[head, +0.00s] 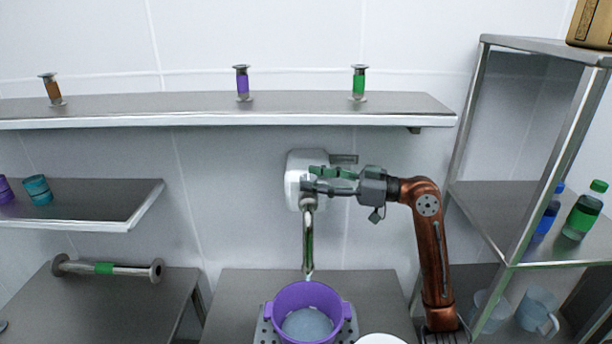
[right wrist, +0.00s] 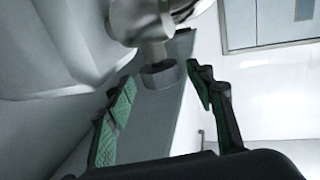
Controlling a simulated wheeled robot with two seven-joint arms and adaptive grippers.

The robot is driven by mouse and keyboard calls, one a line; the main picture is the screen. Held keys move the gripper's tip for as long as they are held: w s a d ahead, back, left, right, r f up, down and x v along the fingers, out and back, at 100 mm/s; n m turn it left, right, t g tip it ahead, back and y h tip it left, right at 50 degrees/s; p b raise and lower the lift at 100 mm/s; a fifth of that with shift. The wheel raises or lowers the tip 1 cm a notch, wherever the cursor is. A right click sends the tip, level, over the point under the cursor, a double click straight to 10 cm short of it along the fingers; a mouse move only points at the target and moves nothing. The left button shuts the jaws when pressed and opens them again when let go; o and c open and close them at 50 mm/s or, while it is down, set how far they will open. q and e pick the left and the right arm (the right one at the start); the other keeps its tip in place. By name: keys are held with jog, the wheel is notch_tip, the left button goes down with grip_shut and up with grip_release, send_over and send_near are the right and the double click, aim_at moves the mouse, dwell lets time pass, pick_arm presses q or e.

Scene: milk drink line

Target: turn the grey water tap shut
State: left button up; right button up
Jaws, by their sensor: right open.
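The water tap is a rounded white-grey body (head: 294,187) on the back wall with a metal spout (head: 308,240) pointing down. A short grey bar (head: 345,159) sticks out to its right, just above my gripper. My right gripper (head: 312,180) reaches in from the right, its fingers open in front of the tap body. In the right wrist view the open green-padded fingers (right wrist: 165,100) stand on either side of a grey round tap part (right wrist: 160,74), with visible gaps. My left gripper is not in view.
A purple two-handled pot (head: 308,300) stands below the spout. A wall shelf (head: 200,105) with several coloured spools runs above. A metal rack (head: 510,200) with bottles stands to the right of my right arm. A side table (head: 100,300) holds a green-banded pipe.

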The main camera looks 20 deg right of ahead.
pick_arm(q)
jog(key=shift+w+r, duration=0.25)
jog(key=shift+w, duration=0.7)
pick_arm(e)
jog(key=shift+x, duration=1.05)
jog(key=shift+s, duration=0.1)
jog(key=c, duration=1.2)
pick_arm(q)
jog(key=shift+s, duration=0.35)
